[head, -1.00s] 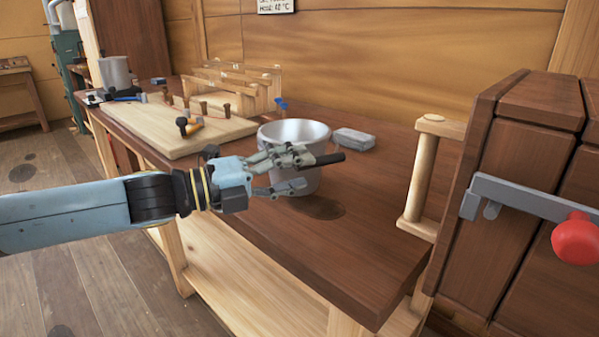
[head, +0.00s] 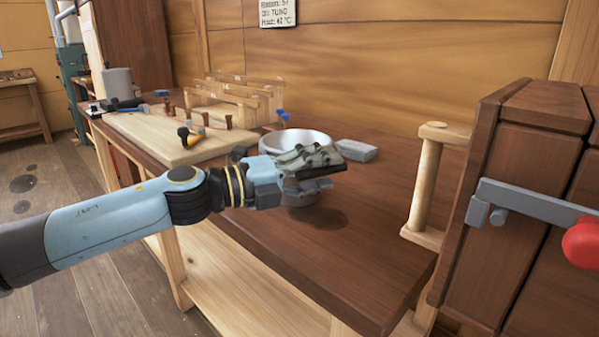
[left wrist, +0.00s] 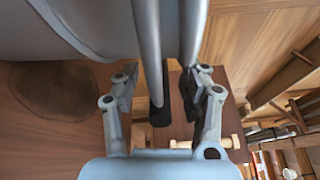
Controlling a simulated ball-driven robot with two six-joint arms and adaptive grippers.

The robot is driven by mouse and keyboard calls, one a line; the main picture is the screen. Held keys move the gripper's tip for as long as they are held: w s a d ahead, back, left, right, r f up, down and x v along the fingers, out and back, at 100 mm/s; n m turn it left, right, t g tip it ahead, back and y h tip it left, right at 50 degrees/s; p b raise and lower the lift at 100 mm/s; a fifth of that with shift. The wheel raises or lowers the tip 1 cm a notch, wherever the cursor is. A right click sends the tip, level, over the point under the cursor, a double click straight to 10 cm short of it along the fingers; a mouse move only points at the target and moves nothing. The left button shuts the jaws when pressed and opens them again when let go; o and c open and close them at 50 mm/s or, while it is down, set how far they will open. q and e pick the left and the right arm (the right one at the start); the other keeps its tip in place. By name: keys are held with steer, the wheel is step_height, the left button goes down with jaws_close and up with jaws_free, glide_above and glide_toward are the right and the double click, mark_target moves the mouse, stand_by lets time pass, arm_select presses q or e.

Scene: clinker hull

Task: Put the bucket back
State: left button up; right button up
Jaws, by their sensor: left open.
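The bucket (head: 290,138) is a round silver metal vessel standing upright on the dark brown workbench. Its grey side fills the upper left of the left wrist view (left wrist: 85,20). My left gripper (head: 318,170) is in front of the bucket, on its near right side, hiding much of its wall. In the left wrist view my left gripper (left wrist: 165,95) has its fingers spread, and grey rods (left wrist: 147,40), apparently the bucket's handle, run down toward the space between them. I cannot tell whether the fingers touch them. My right gripper is not in view.
The workbench (head: 365,220) is clear in front and to the right. A pale board (head: 160,135) with pegs is at left. A wooden post (head: 425,185) and plank hull with a red-knobbed clamp (head: 580,243) stand at right.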

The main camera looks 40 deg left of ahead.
arm_select(q)
jaws_close()
steer(key=shift+r, duration=0.15)
stand_by(0.4)
